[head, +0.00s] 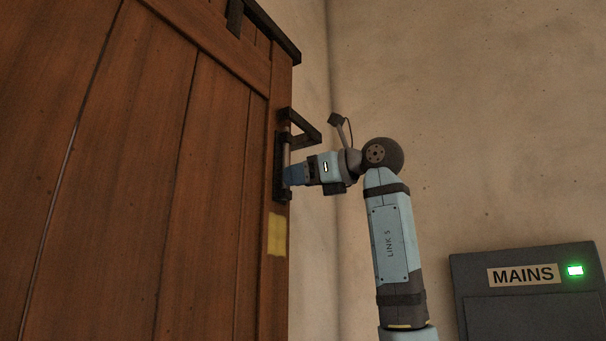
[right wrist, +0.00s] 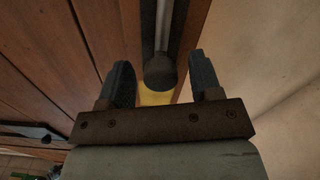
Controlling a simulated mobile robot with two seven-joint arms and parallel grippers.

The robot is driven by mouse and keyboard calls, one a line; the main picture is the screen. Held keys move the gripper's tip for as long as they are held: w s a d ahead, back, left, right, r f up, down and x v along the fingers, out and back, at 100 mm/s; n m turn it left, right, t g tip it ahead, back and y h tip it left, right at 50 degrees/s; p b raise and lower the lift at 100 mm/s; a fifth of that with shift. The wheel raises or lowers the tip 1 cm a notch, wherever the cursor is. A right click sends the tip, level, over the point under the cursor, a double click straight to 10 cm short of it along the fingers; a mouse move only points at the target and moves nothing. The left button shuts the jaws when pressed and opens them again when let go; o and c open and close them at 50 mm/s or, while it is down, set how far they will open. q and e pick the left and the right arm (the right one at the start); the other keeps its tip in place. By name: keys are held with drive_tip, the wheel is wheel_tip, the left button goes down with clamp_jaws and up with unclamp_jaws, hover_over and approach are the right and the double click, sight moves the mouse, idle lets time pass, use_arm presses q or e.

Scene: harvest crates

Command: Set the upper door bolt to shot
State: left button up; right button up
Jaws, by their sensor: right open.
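The upper door bolt (head: 281,160) is a dark plate with a pale rod, fixed upright near the right edge of the brown plank door (head: 150,150). In the right wrist view, the grey rod (right wrist: 164,28) ends in a dark round knob (right wrist: 160,71). My right gripper (head: 290,175) is at the bolt, coming from the right. In the right wrist view, its two fingers (right wrist: 160,62) are open, one on each side of the knob, with gaps on both sides. The fingertips are partly hidden in the head view. My left gripper is in neither view.
A dark angular bracket (head: 304,128) juts from the door's edge just above my gripper. A yellow patch (head: 277,234) marks the door below the bolt. A grey box labelled MAINS (head: 525,300) with a green light is at lower right. The beige wall (head: 460,120) beside is bare.

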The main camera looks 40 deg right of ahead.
drive_tip(key=shift+s, duration=0.1)
clamp_jaws()
wheel_tip(320, 180, up, 5)
drive_tip(key=p, duration=0.4)
drive_tip(key=shift+r, duration=0.1)
drive_tip(key=shift+d, duration=0.1)
drive_tip(key=shift+c, duration=1.4)
unclamp_jaws()
drive_tip(key=shift+o, duration=1.4)
